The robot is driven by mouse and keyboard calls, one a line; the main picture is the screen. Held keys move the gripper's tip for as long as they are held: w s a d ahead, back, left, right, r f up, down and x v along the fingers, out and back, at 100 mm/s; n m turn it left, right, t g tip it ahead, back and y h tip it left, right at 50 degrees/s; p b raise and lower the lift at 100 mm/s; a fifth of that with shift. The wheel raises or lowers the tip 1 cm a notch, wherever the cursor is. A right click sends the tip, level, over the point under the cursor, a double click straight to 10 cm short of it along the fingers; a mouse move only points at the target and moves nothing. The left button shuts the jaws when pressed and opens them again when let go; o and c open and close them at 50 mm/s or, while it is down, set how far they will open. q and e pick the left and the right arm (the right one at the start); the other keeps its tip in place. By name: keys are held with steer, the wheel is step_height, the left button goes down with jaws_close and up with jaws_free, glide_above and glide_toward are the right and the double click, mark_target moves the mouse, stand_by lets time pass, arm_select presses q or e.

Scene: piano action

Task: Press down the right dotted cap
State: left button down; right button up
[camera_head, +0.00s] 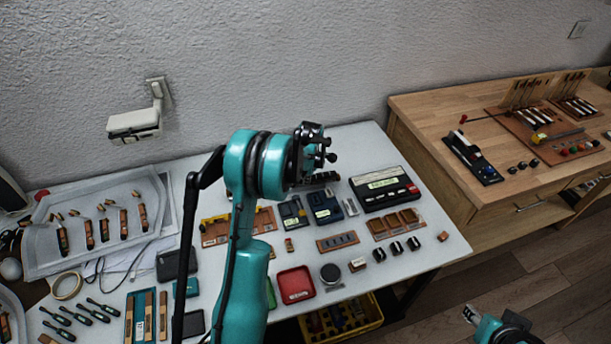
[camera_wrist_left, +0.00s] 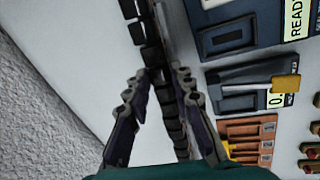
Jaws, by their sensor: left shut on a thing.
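Three small dark caps with pale marks stand in a row at the front right of the white table; the right one (camera_head: 414,243) is nearest the table's right edge. The dots are too small to make out. My left gripper (camera_head: 318,147) is over the back of the table, well away from these caps. In the left wrist view its two fingers (camera_wrist_left: 162,105) lie on either side of a dark segmented strip (camera_wrist_left: 152,56) and are shut on it. My right gripper (camera_head: 472,316) is partly in view at the bottom right, away from the table; its jaws are unclear.
A red tray (camera_head: 295,285) and a round dark pot (camera_head: 330,273) are in front. A wooden desk (camera_head: 450,125) with more parts stands to the right.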

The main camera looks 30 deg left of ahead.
arm_select(q)
steer(key=c, duration=1.3)
jaws_free()
steer(key=v, duration=1.2)
steer(key=shift+s, duration=0.1)
